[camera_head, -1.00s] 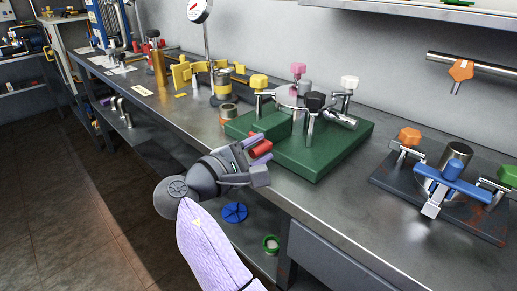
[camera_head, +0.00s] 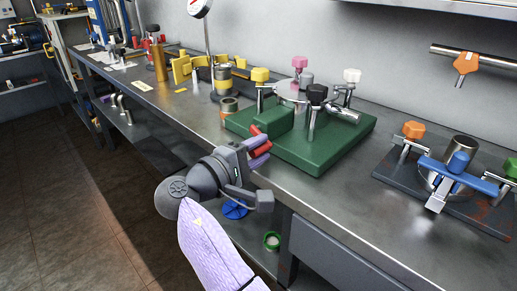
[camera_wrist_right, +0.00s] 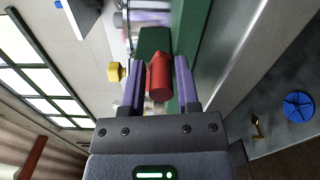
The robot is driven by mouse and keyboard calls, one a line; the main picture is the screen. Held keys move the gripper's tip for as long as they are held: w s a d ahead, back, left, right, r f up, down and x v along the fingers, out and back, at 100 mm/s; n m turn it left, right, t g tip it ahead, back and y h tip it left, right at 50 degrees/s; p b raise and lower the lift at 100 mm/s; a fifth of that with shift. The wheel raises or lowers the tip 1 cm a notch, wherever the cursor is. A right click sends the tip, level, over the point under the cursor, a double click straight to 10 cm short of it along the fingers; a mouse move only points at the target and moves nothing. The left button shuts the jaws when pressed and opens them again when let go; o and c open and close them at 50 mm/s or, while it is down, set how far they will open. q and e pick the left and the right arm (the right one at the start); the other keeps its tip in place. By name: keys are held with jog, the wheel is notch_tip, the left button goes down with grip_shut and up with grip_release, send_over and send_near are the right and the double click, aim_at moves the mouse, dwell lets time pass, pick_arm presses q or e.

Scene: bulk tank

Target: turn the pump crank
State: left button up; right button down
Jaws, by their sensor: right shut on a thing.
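My right gripper (camera_head: 260,149) hangs at the front edge of the bench, in front of the green block. Its purple fingers are shut on a red cylindrical handle (camera_wrist_right: 160,78), which shows between them in the right wrist view. Red parts also show at the fingers in the head view. I take this for the pump crank's handle; the rest of the crank is hidden by the gripper or cannot be made out. The green block (camera_head: 335,143) carries upright posts with yellow (camera_head: 260,75), pink, black (camera_head: 317,93) and white knobs. My left gripper is not in view.
To the right, a dark plate (camera_head: 400,180) holds clamps with orange, blue and green parts. A yellow-banded cylinder and a gauge stand stand left of the green block.

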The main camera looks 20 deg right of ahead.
jog(key=shift+w+a+f+m+b, duration=0.15)
jog(key=shift+f+m+b, duration=0.25)
jog(key=shift+m, duration=0.7)
jog(key=shift+c, duration=2.4)
grip_release()
jog(key=shift+w, duration=0.15)
